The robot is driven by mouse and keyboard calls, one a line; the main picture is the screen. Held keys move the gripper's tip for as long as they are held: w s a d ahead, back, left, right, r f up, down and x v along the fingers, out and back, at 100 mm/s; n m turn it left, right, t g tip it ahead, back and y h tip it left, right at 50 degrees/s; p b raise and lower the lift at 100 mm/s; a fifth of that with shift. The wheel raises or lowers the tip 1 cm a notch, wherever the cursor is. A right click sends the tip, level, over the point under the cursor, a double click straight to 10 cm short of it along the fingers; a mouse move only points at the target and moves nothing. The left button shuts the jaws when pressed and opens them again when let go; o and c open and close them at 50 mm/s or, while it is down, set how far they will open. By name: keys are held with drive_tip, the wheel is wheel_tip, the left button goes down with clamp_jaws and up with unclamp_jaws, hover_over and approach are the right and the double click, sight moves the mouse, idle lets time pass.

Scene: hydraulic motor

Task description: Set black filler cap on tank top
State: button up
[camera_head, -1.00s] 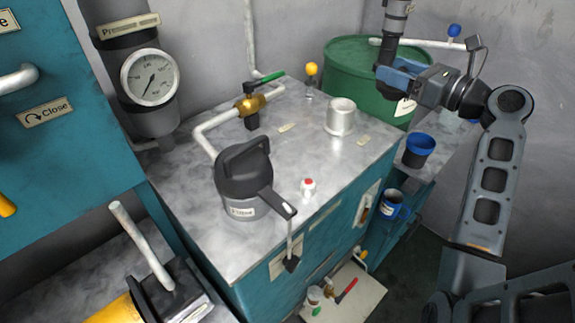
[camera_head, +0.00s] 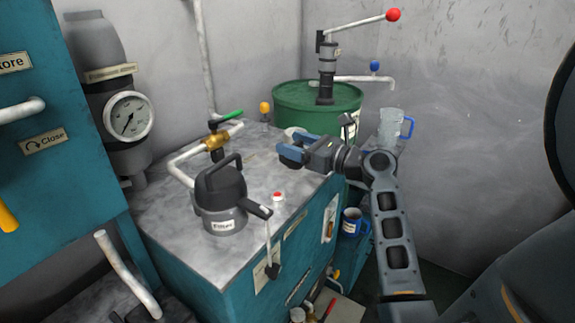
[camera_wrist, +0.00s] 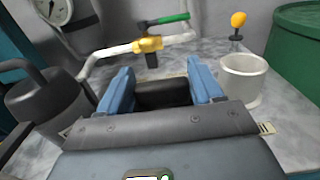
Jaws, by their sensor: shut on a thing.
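My gripper (camera_head: 291,150) has blue jaws and hovers above the far right part of the grey metal tank top (camera_head: 155,215). In the wrist view, the jaws (camera_wrist: 163,92) are shut on a black piece, the filler cap (camera_wrist: 165,94), which lies between the blue fingers. The jaws hide most of the cap in the head view. A pale open cylindrical neck (camera_wrist: 243,79) stands on the tank top to the right of the jaws in the wrist view. In the head view my gripper mostly covers this neck (camera_head: 294,131). The cap is apart from the neck.
A dark filter pot (camera_head: 222,197) with a handle stands on the left of the top. A brass valve with a green lever (camera_head: 217,140) and a yellow knob (camera_head: 265,107) are behind. A green drum (camera_head: 290,100) with a hand pump stands at the back right.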

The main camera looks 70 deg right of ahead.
sight(289, 163)
drive_tip(key=shift+w+a+f, duration=0.4)
drive_tip(key=shift+w+f, duration=0.05)
drive_tip(key=shift+w, duration=0.15)
drive_tip(key=shift+f+b, duration=0.4)
drive_tip(key=shift+f, duration=1.6)
drive_tip(key=shift+f, duration=0.15)
drive_tip(key=o, duration=1.1)
